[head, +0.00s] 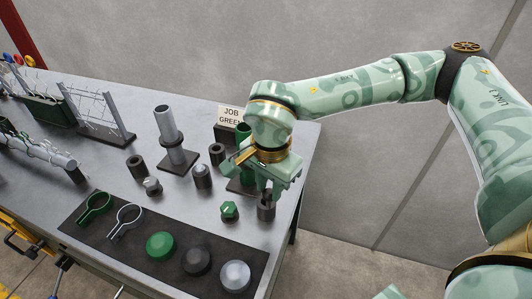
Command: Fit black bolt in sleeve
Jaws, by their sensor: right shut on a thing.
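My right gripper (267,190) is over the right end of the bench, pointing down and shut on a small dark piece, seemingly the black bolt, mostly hidden by the fingers. A dark upright cylinder (266,211), which looks like a sleeve, stands directly under the fingertips. I cannot tell how far the bolt is in it. Other dark sleeves stand at the left (137,166) and behind the gripper (217,153). Another dark cylinder (202,178) has a grey top. A green hex bolt (230,210) and a grey bolt (152,187) stand nearby. My left gripper is out of view.
A dark mat (88,233) at the front holds two ring clamps and green, black and grey round caps. A grey post (166,124) on a stand, a sign (230,113) and a green post partly hidden by my arm stand behind. The bench's right edge is close.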

